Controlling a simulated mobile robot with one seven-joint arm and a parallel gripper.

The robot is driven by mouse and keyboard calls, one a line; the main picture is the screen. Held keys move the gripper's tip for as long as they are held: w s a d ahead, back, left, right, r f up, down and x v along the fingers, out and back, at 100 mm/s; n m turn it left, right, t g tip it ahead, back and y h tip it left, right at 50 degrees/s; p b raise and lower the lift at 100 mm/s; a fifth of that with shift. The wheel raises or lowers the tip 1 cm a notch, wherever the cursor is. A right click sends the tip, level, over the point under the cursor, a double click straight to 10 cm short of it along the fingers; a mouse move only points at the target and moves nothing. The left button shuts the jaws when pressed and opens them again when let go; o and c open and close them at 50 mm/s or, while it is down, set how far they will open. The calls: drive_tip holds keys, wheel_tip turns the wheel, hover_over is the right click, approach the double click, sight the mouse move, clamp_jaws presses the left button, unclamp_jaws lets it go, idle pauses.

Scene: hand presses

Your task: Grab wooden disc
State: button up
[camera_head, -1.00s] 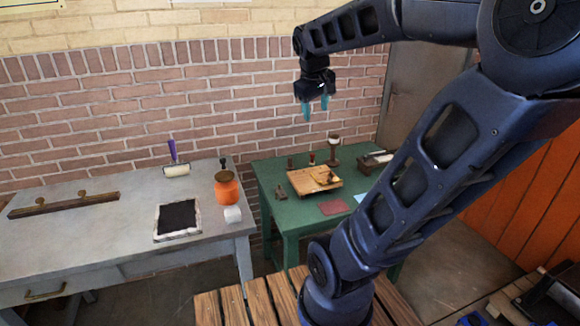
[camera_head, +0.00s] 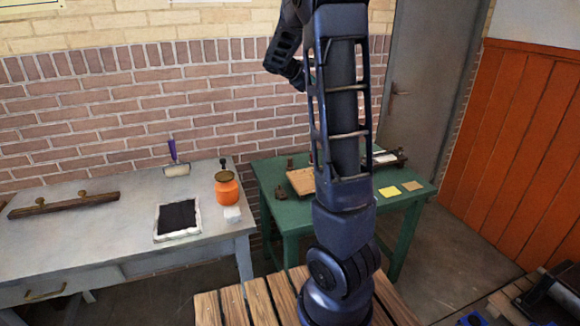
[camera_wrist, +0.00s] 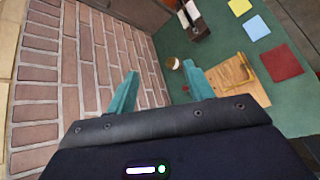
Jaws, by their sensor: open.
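A wooden board (camera_head: 300,182) lies on the green table, mostly hidden behind my arm in the head view. It shows more fully in the wrist view (camera_wrist: 230,82), partly covered by my right finger. A small brown shape (camera_wrist: 247,68) lies on the board, but I cannot tell whether it is a disc. A small object with a round pale top (camera_wrist: 173,63) stands between my fingertips in the picture, well beyond them. My gripper (camera_wrist: 160,72) is open and empty above the table, its teal fingers spread.
The green table (camera_head: 290,212) also carries a red square (camera_wrist: 282,62), a blue card (camera_wrist: 257,28) and a yellow card (camera_head: 390,193). A dark device (camera_wrist: 194,20) stands near the wall. A grey table (camera_head: 105,235) holds an orange jar (camera_head: 227,190). The brick wall (camera_wrist: 90,75) is close.

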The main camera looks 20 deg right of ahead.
drive_tip(key=w+n+t+h, duration=0.25)
drive_tip(key=w+n, duration=0.25)
drive_tip(key=w, duration=0.5)
drive_tip(key=n+t+h, duration=0.2)
drive_tip(key=n+h, duration=0.1)
drive_tip(key=n, duration=0.3)
hover_over(290, 163)
drive_tip(key=a, duration=0.3)
drive_tip(key=shift+m+y, duration=0.25)
drive_tip(key=shift+m, duration=0.05)
drive_tip(key=f, duration=4.4)
drive_tip(key=shift+d+f, duration=0.35)
drive_tip(key=shift+d, duration=0.05)
drive_tip(key=shift+d+f, duration=0.1)
drive_tip(key=shift+x, duration=2.4)
drive_tip(key=shift+w, duration=0.1)
drive_tip(key=c, duration=1.1)
